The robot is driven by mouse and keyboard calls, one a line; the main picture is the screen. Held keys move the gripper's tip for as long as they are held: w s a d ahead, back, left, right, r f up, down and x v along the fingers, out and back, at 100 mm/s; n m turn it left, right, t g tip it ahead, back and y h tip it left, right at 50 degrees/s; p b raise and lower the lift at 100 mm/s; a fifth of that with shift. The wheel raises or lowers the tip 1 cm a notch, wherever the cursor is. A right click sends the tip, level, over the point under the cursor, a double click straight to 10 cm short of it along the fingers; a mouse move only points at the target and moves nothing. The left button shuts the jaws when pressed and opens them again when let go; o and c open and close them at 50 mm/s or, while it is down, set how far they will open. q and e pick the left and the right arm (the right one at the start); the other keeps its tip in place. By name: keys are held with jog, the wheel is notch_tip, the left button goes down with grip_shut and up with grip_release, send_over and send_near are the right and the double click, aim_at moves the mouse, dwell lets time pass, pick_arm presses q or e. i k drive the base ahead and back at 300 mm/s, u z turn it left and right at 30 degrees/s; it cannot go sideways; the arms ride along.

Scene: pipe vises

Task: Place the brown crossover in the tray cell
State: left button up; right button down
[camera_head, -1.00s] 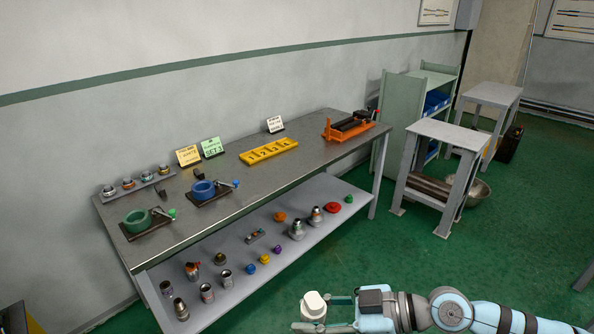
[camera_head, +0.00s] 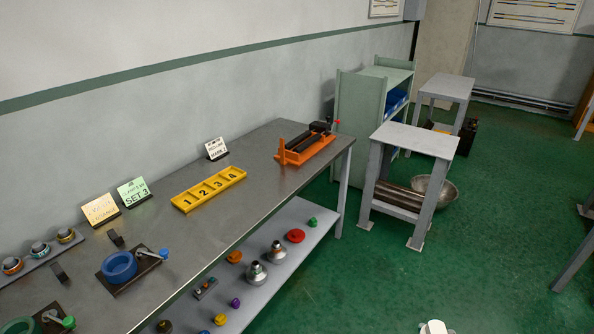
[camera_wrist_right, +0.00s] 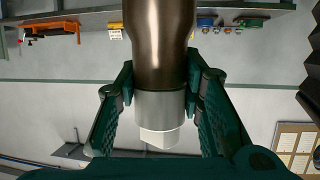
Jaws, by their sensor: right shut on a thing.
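The brown crossover (camera_wrist_right: 160,45) is a dark brown cylinder with a grey metal collar and a white end. My right gripper (camera_wrist_right: 160,85) is shut on it, a finger on each side, in the right wrist view. In the head view only its white end (camera_head: 435,327) shows at the bottom edge, off to the right of the bench. The yellow tray (camera_head: 208,203) lies on the bench top with cells numbered 1 to 4, all seemingly empty. My left gripper is not in view.
An orange vise (camera_head: 307,148) stands right of the tray on the bench (camera_head: 255,165). Blue (camera_head: 119,267) and green vises, and sign cards (camera_head: 133,192), are to the left. Several fittings lie on the lower shelf. A small grey table (camera_head: 415,140) stands right; green floor lies between.

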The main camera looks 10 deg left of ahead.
aim_at(218, 184)
jog(key=u, duration=0.15)
jog(key=i, duration=1.05)
jog(key=u, duration=1.3)
jog(key=i, duration=0.6)
jog(key=u, duration=0.65)
